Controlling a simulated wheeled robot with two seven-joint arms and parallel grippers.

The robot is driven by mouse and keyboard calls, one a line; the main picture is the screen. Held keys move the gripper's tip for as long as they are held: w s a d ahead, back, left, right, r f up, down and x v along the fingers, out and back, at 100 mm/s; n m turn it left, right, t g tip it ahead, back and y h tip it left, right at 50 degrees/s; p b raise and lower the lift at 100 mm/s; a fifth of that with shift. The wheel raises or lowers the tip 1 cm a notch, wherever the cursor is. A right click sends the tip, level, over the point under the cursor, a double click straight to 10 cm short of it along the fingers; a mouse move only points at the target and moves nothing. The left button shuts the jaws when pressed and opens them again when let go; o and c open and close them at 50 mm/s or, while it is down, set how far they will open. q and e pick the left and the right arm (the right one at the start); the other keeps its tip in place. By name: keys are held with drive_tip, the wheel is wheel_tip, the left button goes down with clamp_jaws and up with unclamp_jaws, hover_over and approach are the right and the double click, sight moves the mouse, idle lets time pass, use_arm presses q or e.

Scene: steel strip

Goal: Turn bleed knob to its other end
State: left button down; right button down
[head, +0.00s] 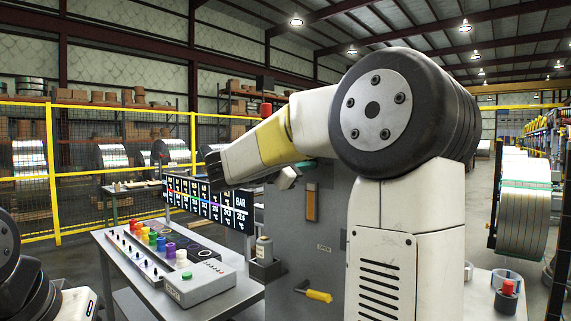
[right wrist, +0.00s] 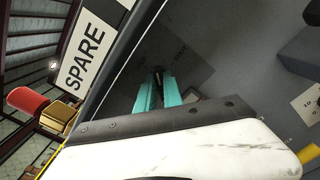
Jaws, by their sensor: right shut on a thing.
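In the right wrist view the two teal fingers of my right gripper (right wrist: 158,90) reach toward a dark grey panel face (right wrist: 120,85). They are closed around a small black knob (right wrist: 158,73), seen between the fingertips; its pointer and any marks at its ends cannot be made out. My left gripper is outside both views; only part of my left arm shows at the lower left.
A bench (head: 135,275) at the left carries a row of coloured knobs and a grey box with a green button (head: 187,276). A display (head: 208,205) stands behind it. A SPARE label (right wrist: 85,60) is beside my right gripper.

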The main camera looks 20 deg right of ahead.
drive_tip(key=shift+s+f+m, duration=0.1)
drive_tip(key=shift+f+m, duration=0.05)
drive_tip(key=shift+m, duration=2.35)
drive_tip(key=shift+f+m, duration=0.1)
drive_tip(key=shift+m, duration=2.4)
drive_tip(key=c, duration=1.5)
unclamp_jaws()
drive_tip(key=v, duration=0.7)
drive_tip(key=shift+s+a, duration=0.2)
drive_tip(key=shift+a, duration=0.15)
